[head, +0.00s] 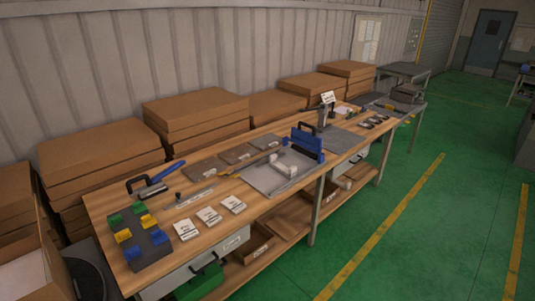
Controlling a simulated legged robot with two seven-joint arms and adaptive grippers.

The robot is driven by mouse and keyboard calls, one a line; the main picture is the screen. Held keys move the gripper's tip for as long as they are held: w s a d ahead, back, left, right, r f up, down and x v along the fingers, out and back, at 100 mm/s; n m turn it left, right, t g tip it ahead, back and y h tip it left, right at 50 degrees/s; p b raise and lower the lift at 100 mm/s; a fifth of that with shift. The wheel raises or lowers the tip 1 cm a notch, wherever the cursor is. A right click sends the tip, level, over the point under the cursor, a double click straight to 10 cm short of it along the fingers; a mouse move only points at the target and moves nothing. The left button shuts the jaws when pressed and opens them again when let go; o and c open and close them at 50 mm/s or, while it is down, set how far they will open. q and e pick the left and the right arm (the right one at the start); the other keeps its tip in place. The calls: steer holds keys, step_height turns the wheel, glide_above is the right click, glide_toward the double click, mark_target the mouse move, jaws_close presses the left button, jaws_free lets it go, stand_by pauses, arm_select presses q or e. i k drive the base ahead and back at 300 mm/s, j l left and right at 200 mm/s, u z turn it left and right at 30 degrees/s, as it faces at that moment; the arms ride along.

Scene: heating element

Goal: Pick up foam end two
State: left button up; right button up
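Neither of my grippers is in the head view. White blocks (283,168) that look like foam sit on a grey plate (262,182) in the middle of the long wooden workbench (150,185). They are small here, and I cannot tell which piece is foam end two. Several white labelled packets (208,216) lie in a row near the bench's front edge. A blue tool with a black handle (308,140) stands at the back right of the grey plate.
A grey block with yellow, green and blue parts (146,244) sits at the bench's near left end. A blue-handled tool (155,183) lies behind it. Cardboard boxes (195,120) are stacked along the wall. Green floor (420,215) to the right is clear.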

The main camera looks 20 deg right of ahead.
mark_target(290, 173)
steer(key=i+l, duration=0.2)
steer(key=l, duration=0.15)
steer(key=i+l, duration=0.2)
steer(key=l, duration=0.15)
steer(key=i+l+u, duration=0.1)
steer(key=l, duration=0.25)
steer(key=i+l, duration=0.3)
steer(key=i+l+u, duration=0.1)
steer(key=l, duration=0.35)
steer(key=i+l, duration=0.3)
steer(key=l, duration=0.1)
